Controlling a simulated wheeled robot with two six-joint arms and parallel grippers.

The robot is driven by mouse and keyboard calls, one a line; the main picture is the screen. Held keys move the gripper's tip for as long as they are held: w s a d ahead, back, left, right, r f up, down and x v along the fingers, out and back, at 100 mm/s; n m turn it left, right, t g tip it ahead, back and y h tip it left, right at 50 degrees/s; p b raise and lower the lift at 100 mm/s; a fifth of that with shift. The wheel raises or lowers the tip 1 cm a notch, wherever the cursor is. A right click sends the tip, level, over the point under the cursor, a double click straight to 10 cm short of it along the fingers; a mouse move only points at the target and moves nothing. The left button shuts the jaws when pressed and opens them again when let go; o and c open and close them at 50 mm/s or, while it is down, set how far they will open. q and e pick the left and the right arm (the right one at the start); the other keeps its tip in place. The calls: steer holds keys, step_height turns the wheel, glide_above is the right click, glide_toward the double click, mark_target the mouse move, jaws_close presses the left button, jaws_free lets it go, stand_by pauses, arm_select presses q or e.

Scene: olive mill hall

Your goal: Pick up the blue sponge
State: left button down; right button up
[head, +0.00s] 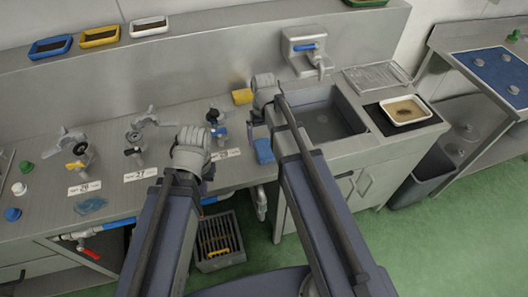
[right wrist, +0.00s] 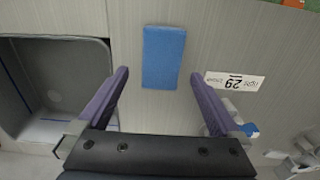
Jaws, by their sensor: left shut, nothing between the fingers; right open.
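The blue sponge (head: 264,151) lies on the grey steel worktop, left of the sink and beside the number 29 label. In the right wrist view the sponge (right wrist: 164,56) is a flat upright rectangle, just beyond and between the fingertips, with space on both sides. My right gripper (right wrist: 159,74) is open and empty, its purple fingers spread wider than the sponge. In the head view it is mostly hidden by its own wrist. My left gripper (head: 206,184) is shut and empty over the worktop's front edge, left of the sponge, partly hidden by its arm.
The sink (head: 325,115) is right of the sponge. A yellow block (head: 242,96) stands behind it. Taps (head: 135,140) and number labels (head: 226,154) line the worktop to the left. A white tray (head: 404,110) sits right of the sink. A grey crate (head: 217,247) is below.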

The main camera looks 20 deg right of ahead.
mark_target(264, 147)
steer(key=shift+s+a+f+b, duration=0.1)
steer(key=shift+s+f+b, duration=0.05)
steer(key=shift+f+b, duration=1.2)
steer(key=shift+s+f+b, duration=0.15)
steer(key=shift+f+b, duration=1.05)
steer(key=shift+f, duration=0.1)
steer(key=shift+r, duration=0.1)
steer(key=shift+c, duration=0.4)
steer(key=c, duration=1.2)
